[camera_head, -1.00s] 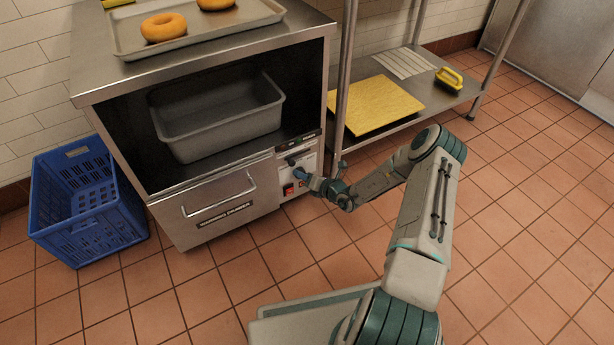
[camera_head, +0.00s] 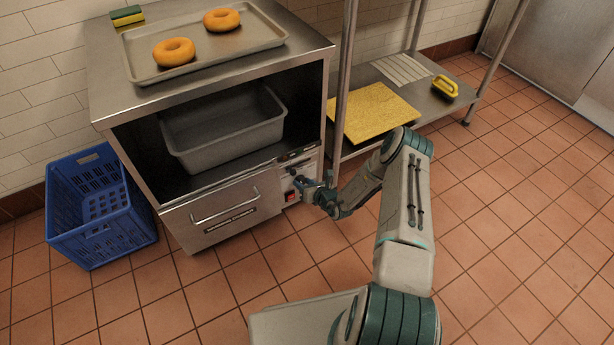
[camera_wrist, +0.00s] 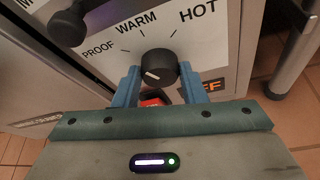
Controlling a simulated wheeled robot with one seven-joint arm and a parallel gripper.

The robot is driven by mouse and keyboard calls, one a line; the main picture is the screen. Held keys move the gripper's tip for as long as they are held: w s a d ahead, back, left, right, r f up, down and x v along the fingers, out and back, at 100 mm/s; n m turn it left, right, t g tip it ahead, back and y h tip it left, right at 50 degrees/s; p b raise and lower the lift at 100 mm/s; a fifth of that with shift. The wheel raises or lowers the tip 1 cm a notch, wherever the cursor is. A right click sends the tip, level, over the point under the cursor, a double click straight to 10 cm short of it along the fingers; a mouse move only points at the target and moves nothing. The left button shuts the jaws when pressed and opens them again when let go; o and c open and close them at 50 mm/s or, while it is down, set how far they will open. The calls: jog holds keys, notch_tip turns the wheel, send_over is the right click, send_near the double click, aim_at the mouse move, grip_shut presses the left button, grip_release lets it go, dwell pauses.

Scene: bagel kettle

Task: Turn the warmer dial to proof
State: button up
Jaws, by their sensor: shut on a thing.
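The warmer dial (camera_wrist: 160,66) is a round black knob with a white pointer line, seen in the wrist view. Around it are the marks PROOF (camera_wrist: 98,48), WARM (camera_wrist: 136,22) and HOT (camera_wrist: 198,12), and a partly covered orange OFF label (camera_wrist: 211,87). The pointer line slants to the left side of the knob; I cannot tell exactly which mark it meets. My gripper (camera_wrist: 158,73) is shut on the dial, one blue finger on each side. In the head view, my gripper (camera_head: 304,184) is at the warmer's control panel and hides most of the dial.
Another black knob (camera_wrist: 68,28) is close at the upper left. A red switch (camera_wrist: 153,98) sits just below the dial. The drawer handle (camera_head: 225,208) is left of the panel. A shelf leg (camera_head: 345,80) stands to the right. A blue crate (camera_head: 100,210) is on the floor.

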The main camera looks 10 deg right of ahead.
jog(key=n+h+p, duration=0.1)
jog(key=n+p, duration=0.1)
jog(key=p, duration=0.1)
jog(key=shift+h, duration=0.3)
jog(key=shift+n+h, duration=0.3)
jog(key=shift+n, duration=0.2)
jog(key=shift+f+t, duration=0.1)
jog(key=shift+t, duration=0.2)
jog(key=o, duration=1)
jog(key=shift+d, duration=0.1)
jog(key=shift+p, duration=0.3)
jog(key=shift+s, duration=0.25)
jog(key=p+v, duration=0.4)
jog(key=v, duration=0.9)
jog(key=shift+r, duration=0.2)
